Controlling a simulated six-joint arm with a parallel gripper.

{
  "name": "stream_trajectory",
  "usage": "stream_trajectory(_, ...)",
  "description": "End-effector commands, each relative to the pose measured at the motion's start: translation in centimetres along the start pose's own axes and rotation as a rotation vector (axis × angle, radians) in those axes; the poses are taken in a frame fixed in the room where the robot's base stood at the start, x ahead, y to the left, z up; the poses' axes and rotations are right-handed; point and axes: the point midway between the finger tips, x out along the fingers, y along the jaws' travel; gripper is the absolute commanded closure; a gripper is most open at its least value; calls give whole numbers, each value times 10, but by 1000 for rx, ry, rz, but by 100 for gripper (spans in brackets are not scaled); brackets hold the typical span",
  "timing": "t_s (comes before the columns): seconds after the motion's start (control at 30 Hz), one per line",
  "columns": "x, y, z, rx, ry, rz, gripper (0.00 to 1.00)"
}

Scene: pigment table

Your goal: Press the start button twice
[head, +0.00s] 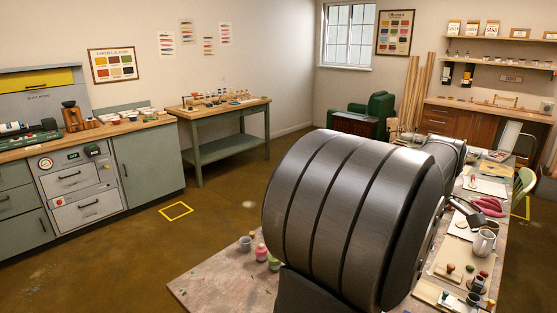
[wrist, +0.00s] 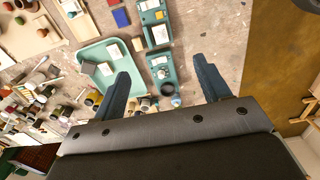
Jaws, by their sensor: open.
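My gripper (wrist: 160,66) shows in the wrist view as two dark blue fingers set wide apart with nothing between them. It is above a table full of small items and touches none that I can see. In the head view my own dark arm fills the middle and hides the gripper. I cannot make out a start button for certain in either view. A grey-green cabinet (head: 75,184) at the left of the head view has a round gauge (head: 46,163) and a small dark green display (head: 88,152) on its front.
In the wrist view, a teal tray (wrist: 91,57) and a teal compartment box (wrist: 159,65) lie below the fingers. Several small jars crowd the left. In the head view, a worktable (head: 210,276) surrounds my arm, a green bench (head: 222,148) stands behind, and open floor lies between.

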Motion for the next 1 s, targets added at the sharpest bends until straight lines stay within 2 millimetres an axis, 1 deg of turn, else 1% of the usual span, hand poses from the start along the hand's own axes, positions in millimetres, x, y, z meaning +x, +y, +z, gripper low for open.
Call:
stream_trajectory(0.03,0,0,0,0,0,0,41)
stream_trajectory(0.33,0,0,0,0,0,0,100)
stream_trajectory(1.0,0,0,0,0,0,0,100)
